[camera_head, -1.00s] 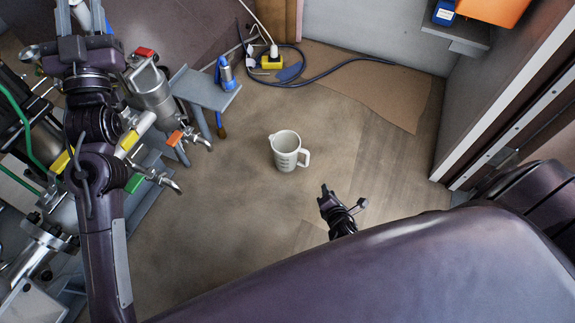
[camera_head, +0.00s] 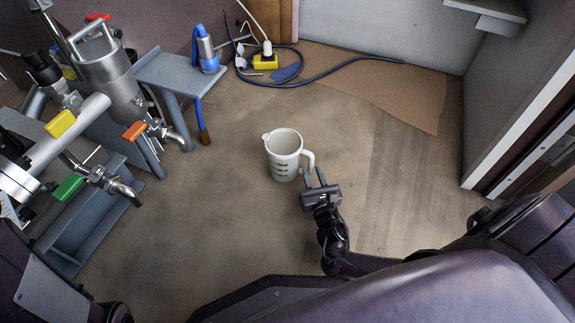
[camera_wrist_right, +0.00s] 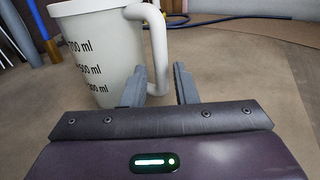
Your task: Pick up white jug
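The white jug (camera_head: 283,156) stands upright on the floor, with its handle towards the right in the head view. In the right wrist view the jug (camera_wrist_right: 95,55) shows dark volume marks, and its handle (camera_wrist_right: 158,50) lies just ahead of the fingers. My right gripper (camera_head: 314,178) is open beside the handle, with its fingers pointing at it. In the right wrist view the right gripper (camera_wrist_right: 160,86) has a gap between its two fingers, and the handle's lower part shows by the left finger. Contact cannot be told. My left gripper is out of view.
Metal pipework with coloured valve handles (camera_head: 62,123) stands at the left. A grey stool (camera_head: 180,78) holds a blue and silver bottle (camera_head: 207,52). A dark cable (camera_head: 335,70) and a yellow socket (camera_head: 265,62) lie at the back. The floor right of the jug is clear.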

